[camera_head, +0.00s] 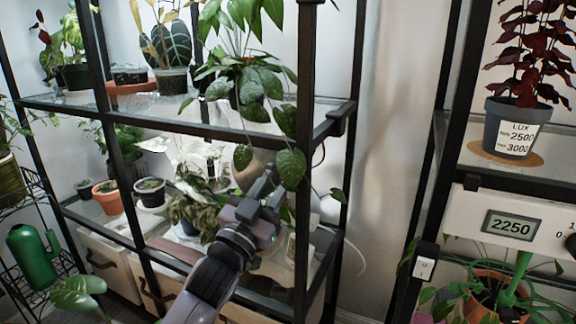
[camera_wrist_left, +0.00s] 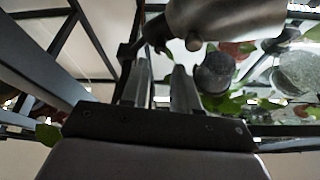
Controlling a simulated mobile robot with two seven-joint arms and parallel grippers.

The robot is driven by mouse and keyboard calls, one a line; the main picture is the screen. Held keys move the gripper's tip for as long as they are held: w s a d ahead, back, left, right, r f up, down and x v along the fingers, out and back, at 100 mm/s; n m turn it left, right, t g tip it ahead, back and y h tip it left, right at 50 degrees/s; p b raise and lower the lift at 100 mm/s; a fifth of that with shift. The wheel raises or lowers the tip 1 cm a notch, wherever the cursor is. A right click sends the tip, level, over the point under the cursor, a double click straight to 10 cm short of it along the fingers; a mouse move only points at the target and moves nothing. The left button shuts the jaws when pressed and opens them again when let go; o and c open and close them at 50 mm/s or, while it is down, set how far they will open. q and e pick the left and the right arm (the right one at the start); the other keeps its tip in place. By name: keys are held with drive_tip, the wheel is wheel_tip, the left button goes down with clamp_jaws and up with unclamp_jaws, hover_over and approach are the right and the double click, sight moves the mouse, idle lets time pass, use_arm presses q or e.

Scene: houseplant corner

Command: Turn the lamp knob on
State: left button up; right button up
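A black round knob (camera_head: 571,245) is partly cut off at the right edge of the head view. It sits on a white panel (camera_head: 470,215) with a display reading 2250 and the marks 0 and 1 near the knob. My left gripper (camera_head: 268,186) is at the left shelf, well left of that panel, its fingers apart and empty. In the left wrist view, the fingers (camera_wrist_left: 160,85) show a gap between them. A grey-brown metal cylinder with a small round nub (camera_wrist_left: 225,20) is just beyond them; I cannot tell if it is a lamp. My right gripper is not in view.
Hanging leaves (camera_head: 290,165) and a drooping plant (camera_head: 190,205) crowd my left gripper. A black shelf post (camera_head: 303,100) stands beside it. A dark pot (camera_head: 512,127) labelled LUX, 2500 and 3000, stands above the panel. Open wall lies between the shelves.

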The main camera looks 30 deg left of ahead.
sight(291, 159)
use_arm(q)
drive_tip(key=shift+b+x, duration=0.5)
drive_tip(key=shift+x, duration=2.8)
drive_tip(key=shift+c, duration=0.4)
clamp_jaws()
